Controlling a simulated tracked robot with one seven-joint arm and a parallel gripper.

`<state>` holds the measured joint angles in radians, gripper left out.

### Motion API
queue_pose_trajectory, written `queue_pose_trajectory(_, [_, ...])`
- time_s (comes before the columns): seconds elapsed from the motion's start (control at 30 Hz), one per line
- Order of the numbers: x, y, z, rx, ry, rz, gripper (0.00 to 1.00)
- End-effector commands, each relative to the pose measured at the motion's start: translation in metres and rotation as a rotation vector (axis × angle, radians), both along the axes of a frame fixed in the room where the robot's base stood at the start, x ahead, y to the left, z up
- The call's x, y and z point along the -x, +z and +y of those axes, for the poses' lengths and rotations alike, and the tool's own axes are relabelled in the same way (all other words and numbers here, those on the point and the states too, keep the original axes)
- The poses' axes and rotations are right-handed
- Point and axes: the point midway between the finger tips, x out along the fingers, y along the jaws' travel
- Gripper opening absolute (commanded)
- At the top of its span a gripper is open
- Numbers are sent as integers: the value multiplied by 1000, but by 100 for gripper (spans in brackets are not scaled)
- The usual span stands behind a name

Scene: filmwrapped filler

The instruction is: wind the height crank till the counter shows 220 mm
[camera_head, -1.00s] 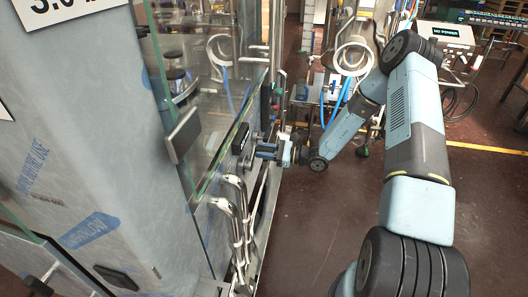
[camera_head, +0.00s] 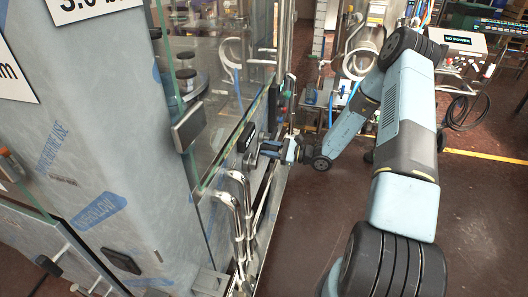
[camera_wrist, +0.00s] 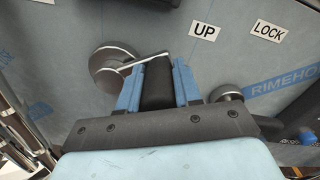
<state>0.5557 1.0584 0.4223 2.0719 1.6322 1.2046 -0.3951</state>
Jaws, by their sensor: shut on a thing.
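The height crank shows in the wrist view as a round grey hub (camera_wrist: 108,62) with a thin bright arm running right to a black handle (camera_wrist: 157,90). My gripper (camera_wrist: 157,78) has its blue fingers on both sides of this handle and is shut on it. In the head view my gripper (camera_head: 268,149) reaches left to the side of the machine; the crank is too small and covered there to make out. An "UP" label (camera_wrist: 204,31) sits above the gripper. I cannot find a readable counter in either view.
A "LOCK" label (camera_wrist: 268,31) and a round dark knob (camera_wrist: 228,93) are right of the gripper. Bent metal handles (camera_head: 238,205) stand in front of it along the machine. A glass panel (camera_head: 215,155) stands left. The brown floor (camera_head: 310,235) below my arm is clear.

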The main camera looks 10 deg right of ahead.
Motion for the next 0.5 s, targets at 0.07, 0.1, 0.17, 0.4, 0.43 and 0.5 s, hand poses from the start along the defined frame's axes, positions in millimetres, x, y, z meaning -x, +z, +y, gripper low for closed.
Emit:
queue_pose_trajectory(0.07, [0, -1, -6, 5, -9, 0, 0])
queue_pose_trajectory(0.1, [0, -1, -5, 5, -9, 0, 0])
queue_pose_trajectory(0.17, [0, -2, -4, 5, -8, 1, 0])
queue_pose_trajectory(0.4, [1, -2, -5, 5, -8, 3, 43])
queue_pose_trajectory(0.43, [1, -2, -5, 4, -8, 3, 46])
queue_pose_trajectory(0.5, [1, -2, -4, 4, -9, 3, 53])
